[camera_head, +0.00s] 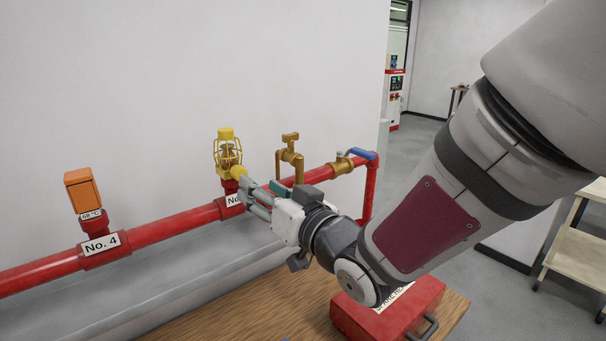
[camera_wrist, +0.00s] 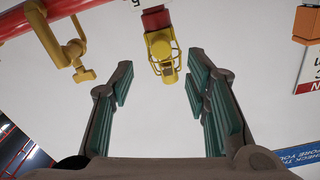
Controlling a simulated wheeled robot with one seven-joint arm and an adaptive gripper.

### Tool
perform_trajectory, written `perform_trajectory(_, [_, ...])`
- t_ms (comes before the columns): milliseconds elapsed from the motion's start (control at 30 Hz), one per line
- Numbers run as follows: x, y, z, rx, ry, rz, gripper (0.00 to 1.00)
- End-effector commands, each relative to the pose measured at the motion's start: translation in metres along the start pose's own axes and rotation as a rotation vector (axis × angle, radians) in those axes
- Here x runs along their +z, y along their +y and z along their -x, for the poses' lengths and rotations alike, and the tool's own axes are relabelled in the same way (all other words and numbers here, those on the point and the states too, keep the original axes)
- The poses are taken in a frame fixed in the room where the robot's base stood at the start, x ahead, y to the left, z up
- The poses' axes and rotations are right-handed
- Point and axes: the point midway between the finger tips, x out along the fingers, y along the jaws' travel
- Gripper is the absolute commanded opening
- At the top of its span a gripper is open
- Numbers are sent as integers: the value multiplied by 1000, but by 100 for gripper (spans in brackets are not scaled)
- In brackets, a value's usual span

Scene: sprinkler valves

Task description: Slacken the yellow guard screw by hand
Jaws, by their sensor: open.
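The yellow wire guard (camera_head: 228,152) stands upright on a red fitting on the pipe. It has a yellow block on top and a round yellow knob (camera_head: 238,173), apparently the guard screw, low on its front. The guard also shows in the wrist view (camera_wrist: 159,44), upside down, framed between my fingertips; the screw is hard to separate from the guard there. My gripper (camera_head: 250,190) is open, with green-padded fingers on both sides in the wrist view (camera_wrist: 160,75). Its tips are close to the knob, and nothing is held. Contact cannot be told.
An orange box (camera_head: 83,190) stands on the No. 4 fitting at left. A brass valve (camera_head: 291,155) and a blue-handled valve (camera_head: 361,154) are to the right. The red pipe (camera_head: 190,219) runs along the wall. A red case (camera_head: 410,305) lies on the wooden table.

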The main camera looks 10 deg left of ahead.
Motion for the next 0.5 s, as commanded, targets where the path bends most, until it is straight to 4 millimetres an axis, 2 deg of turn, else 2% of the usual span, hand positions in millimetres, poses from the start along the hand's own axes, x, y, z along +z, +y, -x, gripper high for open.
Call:
perform_trajectory(200, [-1, -2, -42, -2, -1, 1, 43])
perform_trajectory(400, [-1, -1, -68, 0, 0, 0, 43])
perform_trajectory(500, [-1, -1, -75, 1, -1, 0, 43])
